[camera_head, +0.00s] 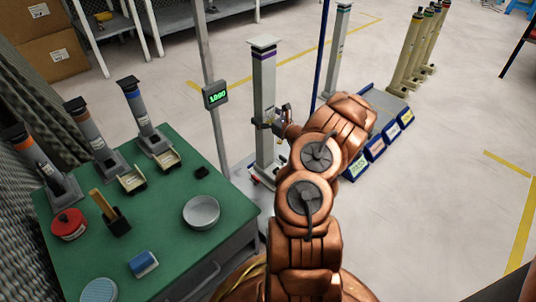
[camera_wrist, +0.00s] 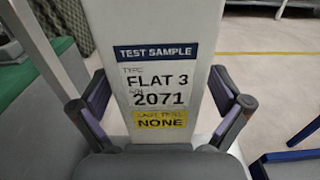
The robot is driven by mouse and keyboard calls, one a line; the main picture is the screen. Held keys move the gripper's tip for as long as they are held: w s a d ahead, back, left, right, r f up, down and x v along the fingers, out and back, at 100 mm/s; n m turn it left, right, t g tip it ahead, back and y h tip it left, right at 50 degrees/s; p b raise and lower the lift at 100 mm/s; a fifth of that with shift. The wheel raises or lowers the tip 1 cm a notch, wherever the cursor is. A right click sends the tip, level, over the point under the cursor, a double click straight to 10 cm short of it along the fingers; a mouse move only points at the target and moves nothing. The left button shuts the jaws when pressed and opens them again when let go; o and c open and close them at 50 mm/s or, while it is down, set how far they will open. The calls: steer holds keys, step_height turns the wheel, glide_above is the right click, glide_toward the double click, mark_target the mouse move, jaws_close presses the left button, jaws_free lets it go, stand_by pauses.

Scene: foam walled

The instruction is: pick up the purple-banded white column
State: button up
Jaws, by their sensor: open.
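A tall white column (camera_head: 264,85) with a flat cap and a dark, seemingly purple band near its top stands upright at the centre of the head view. In the wrist view the white column (camera_wrist: 160,25) fills the middle, with a label reading TEST SAMPLE, FLAT 3, 2071. My gripper (camera_wrist: 160,108) is open, with one finger on each side of the column. Whether the fingers touch it is unclear. In the head view my gripper (camera_head: 272,120) is at the column's middle height, partly hidden by my copper-coloured arm.
A green-topped bench (camera_head: 165,235) with several grey columns, a red tin (camera_head: 68,224) and a round dish (camera_head: 201,212) is at left. A pole with a readout (camera_head: 215,95) stands left of the column. Another white column (camera_head: 338,45) and a blue-edged rack (camera_head: 385,140) are at right.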

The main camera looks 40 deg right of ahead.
steer(key=c, duration=1.9)
steer(key=shift+r, duration=0.1)
